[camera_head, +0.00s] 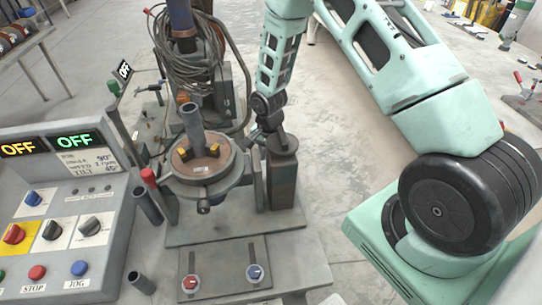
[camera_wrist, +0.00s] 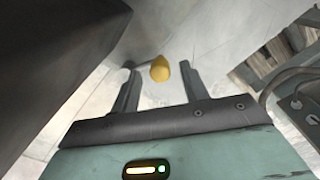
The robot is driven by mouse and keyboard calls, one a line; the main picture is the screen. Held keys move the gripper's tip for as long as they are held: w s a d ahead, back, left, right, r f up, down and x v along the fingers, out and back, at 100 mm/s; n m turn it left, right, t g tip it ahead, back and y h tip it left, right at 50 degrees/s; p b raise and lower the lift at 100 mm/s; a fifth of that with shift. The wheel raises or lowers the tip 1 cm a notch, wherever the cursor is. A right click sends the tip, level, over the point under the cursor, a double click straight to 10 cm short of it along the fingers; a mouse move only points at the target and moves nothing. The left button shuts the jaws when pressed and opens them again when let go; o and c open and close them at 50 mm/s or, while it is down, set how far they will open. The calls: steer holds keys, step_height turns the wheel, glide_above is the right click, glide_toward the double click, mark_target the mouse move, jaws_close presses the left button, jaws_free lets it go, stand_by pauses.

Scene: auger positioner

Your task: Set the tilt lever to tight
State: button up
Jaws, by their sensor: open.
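A rounded yellow knob (camera_wrist: 160,69) sits between the two fingers of my gripper (camera_wrist: 158,78) in the wrist view, near their tips. The fingers are apart, with a visible gap on each side of the knob. It looks like a lever's end, but I cannot tell whether it is the tilt lever; its shaft is mostly hidden. In the head view my arm comes down behind the positioner's dark upright block (camera_head: 283,178), and my fingers and the yellow knob are hidden. The positioner's round table (camera_head: 200,160) stands left of that block. A red-tipped handle (camera_head: 149,177) is at its left.
A control console (camera_head: 108,205) with lit OFF displays, knobs and buttons fills the left. A base plate with a red knob (camera_head: 190,282) and a blue knob (camera_head: 255,272) lies in front. Coiled cables (camera_head: 190,60) hang behind the table. Open floor (camera_head: 345,120) lies right of the positioner.

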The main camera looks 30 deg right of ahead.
steer(key=shift+f, duration=0.45)
jaws_close()
